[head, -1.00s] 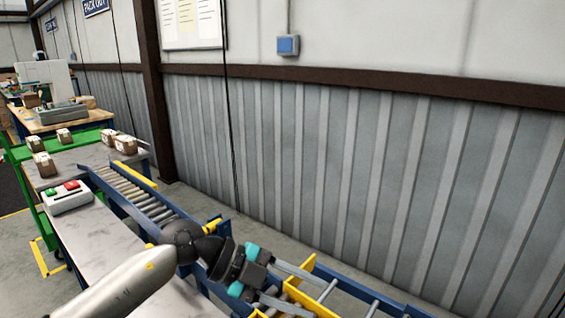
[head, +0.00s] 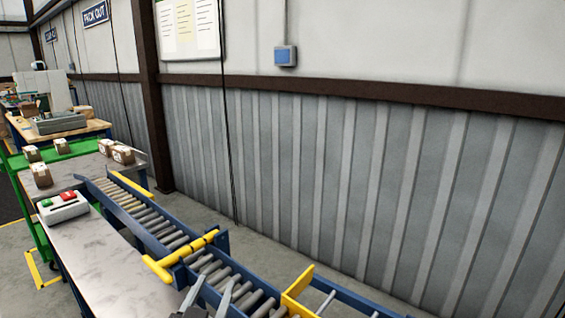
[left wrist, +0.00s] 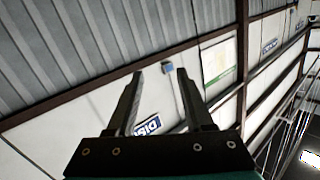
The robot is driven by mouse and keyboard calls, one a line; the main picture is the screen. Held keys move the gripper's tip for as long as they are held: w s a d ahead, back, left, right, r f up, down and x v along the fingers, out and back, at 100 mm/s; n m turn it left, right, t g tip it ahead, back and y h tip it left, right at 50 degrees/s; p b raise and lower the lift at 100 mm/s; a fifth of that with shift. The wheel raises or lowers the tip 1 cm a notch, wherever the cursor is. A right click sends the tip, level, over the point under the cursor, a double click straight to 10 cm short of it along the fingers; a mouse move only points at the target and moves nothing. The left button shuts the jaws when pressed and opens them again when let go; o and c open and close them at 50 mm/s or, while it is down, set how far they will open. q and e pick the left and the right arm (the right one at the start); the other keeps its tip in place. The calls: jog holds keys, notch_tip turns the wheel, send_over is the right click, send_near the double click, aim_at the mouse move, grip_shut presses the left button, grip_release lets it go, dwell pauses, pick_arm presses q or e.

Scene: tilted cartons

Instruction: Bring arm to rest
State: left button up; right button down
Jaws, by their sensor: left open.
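My left gripper (head: 213,284) shows at the bottom edge of the head view, only its fingers and a little of its body in frame. It is over the near part of the roller conveyor (head: 158,224). In the left wrist view its two fingers (left wrist: 160,74) stand apart with nothing between them. They point up toward the wall and a sign, clear of any object. The rest of my left arm is out of the head view. My right gripper is in neither view.
Yellow bars (head: 180,257) cross the conveyor. A grey table (head: 100,254) carries a box with red and green buttons (head: 63,207). Several small cartons (head: 41,175) stand farther back. A corrugated wall (head: 350,190) runs along the right.

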pick_arm(q)
jog(key=s+a+f+n+g+y, duration=0.2)
jog(key=s+a+f+g, duration=0.2)
jog(key=s+f+g, duration=0.5)
jog(key=s+f+m+g+h, duration=0.15)
jog(key=s+f, duration=0.25)
jog(key=s, duration=0.4)
jog(key=s+f+g+y, duration=0.1)
jog(key=s+f+g, duration=0.2)
jog(key=s+f, duration=0.35)
notch_tip(320, 180, down, 20)
jog(key=s+g, duration=0.1)
jog(key=s, duration=0.2)
jog(key=s+a+f+g, duration=0.1)
jog(key=s+a+f, duration=0.1)
jog(key=s+f, duration=1.2)
jog(key=shift+s+a, duration=0.3)
jog(key=shift+s, duration=0.2)
